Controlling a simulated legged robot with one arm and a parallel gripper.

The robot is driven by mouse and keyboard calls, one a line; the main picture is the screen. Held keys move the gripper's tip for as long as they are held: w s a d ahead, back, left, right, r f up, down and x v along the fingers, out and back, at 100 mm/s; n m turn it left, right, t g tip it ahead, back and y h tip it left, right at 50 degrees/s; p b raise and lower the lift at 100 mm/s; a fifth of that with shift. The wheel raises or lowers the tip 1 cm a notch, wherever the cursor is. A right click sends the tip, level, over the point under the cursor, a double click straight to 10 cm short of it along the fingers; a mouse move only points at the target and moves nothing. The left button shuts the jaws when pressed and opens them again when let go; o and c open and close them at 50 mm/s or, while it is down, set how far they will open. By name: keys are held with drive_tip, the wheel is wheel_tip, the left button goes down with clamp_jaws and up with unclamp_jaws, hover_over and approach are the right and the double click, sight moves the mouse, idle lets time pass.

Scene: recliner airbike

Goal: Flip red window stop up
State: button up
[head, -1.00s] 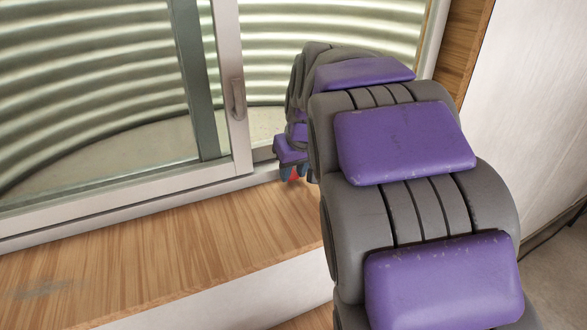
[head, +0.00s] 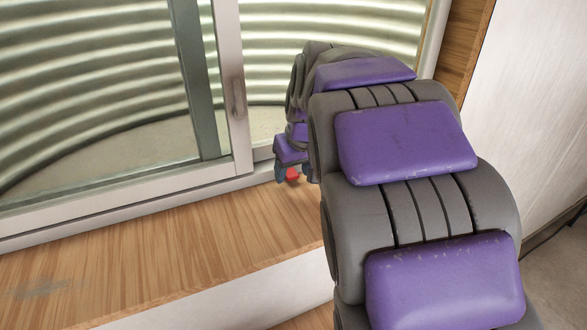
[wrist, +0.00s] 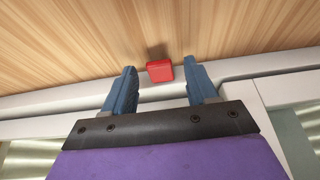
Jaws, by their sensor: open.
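The red window stop (wrist: 160,71) is a small red block at the window's lower frame, above the wooden sill. In the wrist view it shows just beyond my gripper (wrist: 160,84), between the lines of its two blue fingers. In the head view a little of the red stop (head: 292,174) shows by the fingertips of my gripper (head: 287,175). My arm hides the rest. I cannot tell whether a finger touches the stop.
The sliding window's white frame (head: 232,90) with a handle (head: 238,99) stands to the left of my gripper. The wooden sill (head: 170,245) is clear in front. A wooden post (head: 464,45) and a white wall (head: 535,110) are at the right.

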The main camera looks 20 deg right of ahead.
drive_tip(key=shift+r, duration=0.15)
drive_tip(key=v, duration=1.7)
